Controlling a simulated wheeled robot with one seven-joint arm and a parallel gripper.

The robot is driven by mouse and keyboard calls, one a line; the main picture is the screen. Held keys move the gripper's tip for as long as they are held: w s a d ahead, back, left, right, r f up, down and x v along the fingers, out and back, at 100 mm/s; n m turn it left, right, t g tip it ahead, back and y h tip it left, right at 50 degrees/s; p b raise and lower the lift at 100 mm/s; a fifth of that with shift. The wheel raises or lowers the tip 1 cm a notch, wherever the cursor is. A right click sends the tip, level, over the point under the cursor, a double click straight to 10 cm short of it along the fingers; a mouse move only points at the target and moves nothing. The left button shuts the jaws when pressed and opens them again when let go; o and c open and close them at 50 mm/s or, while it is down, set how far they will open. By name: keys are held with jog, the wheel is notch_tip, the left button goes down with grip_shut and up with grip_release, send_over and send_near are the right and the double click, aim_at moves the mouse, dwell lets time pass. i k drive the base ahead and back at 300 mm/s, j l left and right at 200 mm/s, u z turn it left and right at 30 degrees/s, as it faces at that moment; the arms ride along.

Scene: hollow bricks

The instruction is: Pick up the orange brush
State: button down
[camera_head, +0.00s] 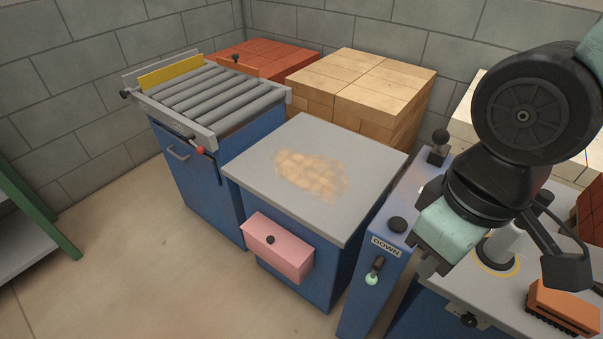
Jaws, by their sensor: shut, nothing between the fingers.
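The orange brush (564,306) is at the lower right, partly cut off by the picture's right edge. It has an orange block on top and dark bristles below, and rests on the grey top of a blue machine.
A grey-topped blue table (365,165) with a sandy dust patch (310,175) and a pink box (279,246) stands at the centre. A roller conveyor (215,98) is at left. Pale bricks (370,85) and red bricks (275,57) are stacked behind.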

aim_at(573, 315)
jog(key=i+j, duration=0.1)
jog(key=j, duration=0.4)
jog(key=j+z, duration=0.15)
jog(key=z, duration=0.25)
jog(key=j+z, duration=0.15)
jog(key=z, duration=0.2)
jog(key=j+z, duration=0.15)
jog(key=z, duration=0.85)
